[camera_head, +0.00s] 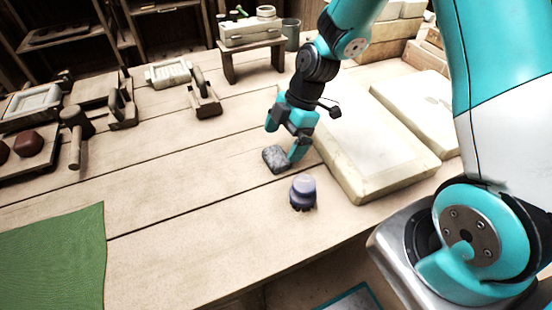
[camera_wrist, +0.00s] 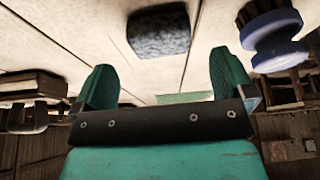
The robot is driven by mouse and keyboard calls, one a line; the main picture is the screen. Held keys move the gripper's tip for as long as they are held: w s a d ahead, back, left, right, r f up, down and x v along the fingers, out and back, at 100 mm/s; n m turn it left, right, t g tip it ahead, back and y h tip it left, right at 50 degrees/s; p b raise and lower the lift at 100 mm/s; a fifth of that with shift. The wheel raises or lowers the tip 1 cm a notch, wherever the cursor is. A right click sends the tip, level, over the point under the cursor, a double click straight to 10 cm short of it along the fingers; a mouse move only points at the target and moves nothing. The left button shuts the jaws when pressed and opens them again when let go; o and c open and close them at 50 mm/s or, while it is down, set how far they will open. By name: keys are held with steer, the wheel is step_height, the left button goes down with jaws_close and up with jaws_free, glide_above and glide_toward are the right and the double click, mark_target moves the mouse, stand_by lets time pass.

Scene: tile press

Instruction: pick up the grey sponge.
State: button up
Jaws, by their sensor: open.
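The grey sponge (camera_head: 276,159) is a small dark grey block lying flat on the wooden table, near the middle of the head view. In the wrist view the sponge (camera_wrist: 158,31) shows at the top, beyond the fingertips and roughly between them. My gripper (camera_head: 280,143) is close to the sponge in the head view, pointing down. In the wrist view my gripper (camera_wrist: 160,80) has its two teal fingers wide apart with nothing between them. Whether a finger touches the sponge cannot be told.
A purple-topped round brush (camera_head: 303,192) stands just right of and nearer than the sponge; it also shows in the wrist view (camera_wrist: 272,40). A pale slab (camera_head: 375,150) lies to the right. A green mat (camera_head: 52,258) lies front left. The table left of the sponge is clear.

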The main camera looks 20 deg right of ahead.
mark_target(276, 154)
steer(key=x, duration=0.5)
steer(key=shift+f, duration=0.1)
steer(key=shift+c, duration=0.5)
steer(key=c, duration=0.8)
step_height(276, 154, up, 18)
steer(key=shift+r+p, duration=0.1)
steer(key=shift+p, duration=0.8)
